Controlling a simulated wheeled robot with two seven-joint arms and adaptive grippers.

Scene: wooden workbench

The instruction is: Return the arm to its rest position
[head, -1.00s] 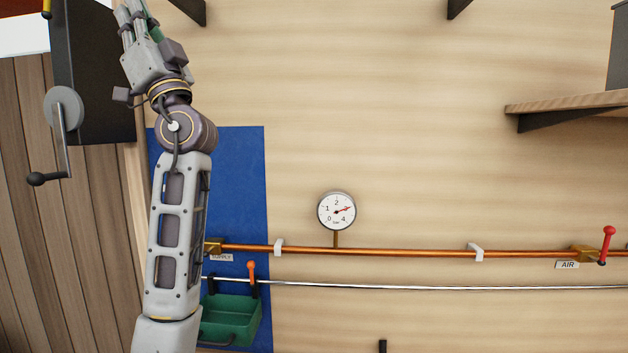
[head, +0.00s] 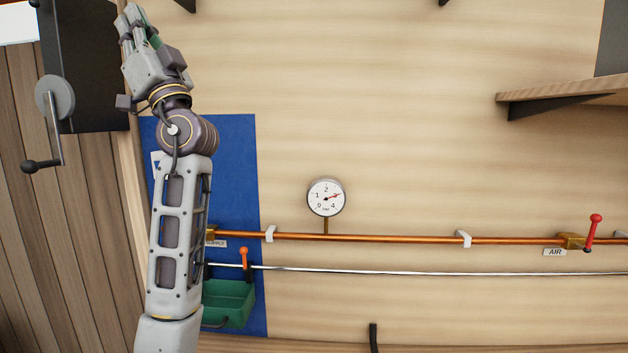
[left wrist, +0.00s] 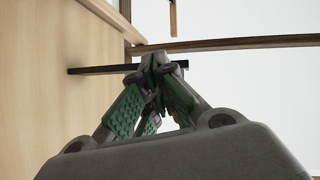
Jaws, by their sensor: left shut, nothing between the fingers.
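My left arm (head: 178,240) stands nearly upright at the left of the head view, in front of the blue panel. My left gripper (head: 132,18) is at its top, near the dark box, with its fingers pointing up. In the left wrist view the left gripper (left wrist: 155,62) shows its green-padded fingers meeting at the tips, with nothing between them. My right arm and gripper are not in view.
A pressure gauge (head: 326,197) sits on a copper pipe (head: 380,238) with a red-handled valve (head: 593,232) at right. A green bin (head: 230,300) hangs behind my arm. A dark box (head: 85,70) with a crank (head: 54,98) is at left. A wooden shelf (head: 560,92) juts out at right.

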